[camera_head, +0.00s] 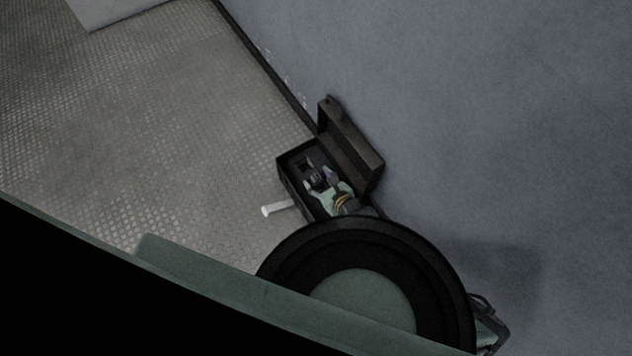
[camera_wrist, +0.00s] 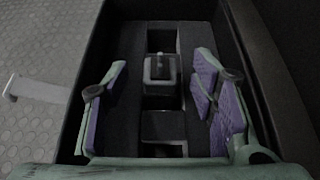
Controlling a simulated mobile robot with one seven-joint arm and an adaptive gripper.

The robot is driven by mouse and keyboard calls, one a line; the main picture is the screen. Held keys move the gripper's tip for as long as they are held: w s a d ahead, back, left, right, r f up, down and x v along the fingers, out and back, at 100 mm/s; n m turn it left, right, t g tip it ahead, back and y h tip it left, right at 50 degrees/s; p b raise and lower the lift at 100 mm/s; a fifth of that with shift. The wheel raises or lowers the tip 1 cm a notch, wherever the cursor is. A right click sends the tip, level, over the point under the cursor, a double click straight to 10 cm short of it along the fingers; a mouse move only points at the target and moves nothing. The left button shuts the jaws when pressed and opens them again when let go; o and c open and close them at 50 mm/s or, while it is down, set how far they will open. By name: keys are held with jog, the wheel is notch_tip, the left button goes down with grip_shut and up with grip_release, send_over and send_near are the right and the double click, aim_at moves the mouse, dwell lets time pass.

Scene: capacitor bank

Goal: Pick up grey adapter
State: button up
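The grey adapter (camera_wrist: 160,72) is a small block with a short peg on top, seated in a slot of the dark foam inside an open black case (camera_wrist: 88,55). My gripper (camera_wrist: 162,92) is open, its purple-padded fingers on the left and right of the adapter with visible gaps on both sides. I cannot tell how far above the adapter the fingertips are. In the head view, my gripper (camera_head: 322,178) points down into the case (camera_head: 286,170); the adapter is too small and dark there to make out surely.
The case's lid (camera_head: 350,148) stands open on the right, against the blue-grey wall (camera_head: 480,120). A pale bar (camera_head: 278,208) sticks out left of the case. A second foam slot (camera_wrist: 165,127) lies nearer. The patterned metal floor (camera_head: 150,130) to the left is clear.

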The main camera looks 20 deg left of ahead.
grip_shut()
dwell(0.4)
jog(key=shift+r, duration=0.15)
